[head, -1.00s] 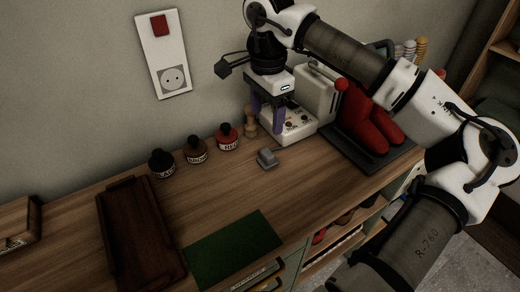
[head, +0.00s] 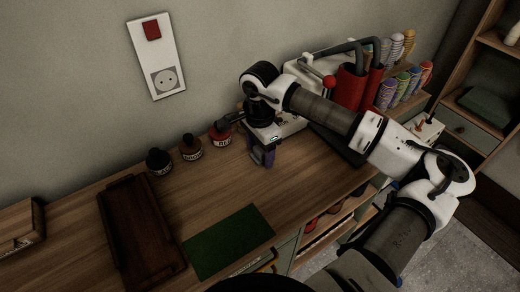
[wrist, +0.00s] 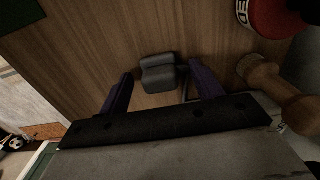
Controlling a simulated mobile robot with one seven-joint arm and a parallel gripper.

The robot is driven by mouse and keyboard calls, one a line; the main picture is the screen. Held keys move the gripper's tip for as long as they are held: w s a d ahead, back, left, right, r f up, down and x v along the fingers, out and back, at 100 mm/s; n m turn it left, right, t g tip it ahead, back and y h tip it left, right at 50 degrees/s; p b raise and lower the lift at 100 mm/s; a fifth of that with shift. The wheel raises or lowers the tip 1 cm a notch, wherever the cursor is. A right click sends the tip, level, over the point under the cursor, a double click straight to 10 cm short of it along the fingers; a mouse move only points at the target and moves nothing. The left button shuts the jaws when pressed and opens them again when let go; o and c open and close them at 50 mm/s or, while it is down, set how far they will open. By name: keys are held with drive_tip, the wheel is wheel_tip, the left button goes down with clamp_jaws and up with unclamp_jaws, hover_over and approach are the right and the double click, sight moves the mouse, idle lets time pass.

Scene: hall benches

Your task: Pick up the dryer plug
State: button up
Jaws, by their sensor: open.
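The dryer plug (wrist: 158,72) is a small dark grey block lying on the wooden bench, seen in the wrist view. A dark cord seems to run beside it toward my right finger. My gripper (wrist: 161,80) is open, with its purple fingers on either side of the plug in that picture. I cannot tell whether the fingertips are fully down around it or still a little above. In the head view my gripper (head: 262,160) is low over the bench, pointing down, and hides the plug.
Black, brown and red jars (head: 159,161) stand along the wall, the red one (head: 220,134) close to my gripper. A wooden peg (wrist: 275,82) is near my right finger. The dryer with red boots (head: 350,88) stands behind my arm. A dark tray (head: 140,230) and green mat (head: 228,241) lie left and front.

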drive_tip(key=shift+f, duration=0.15)
drive_tip(key=c, duration=1)
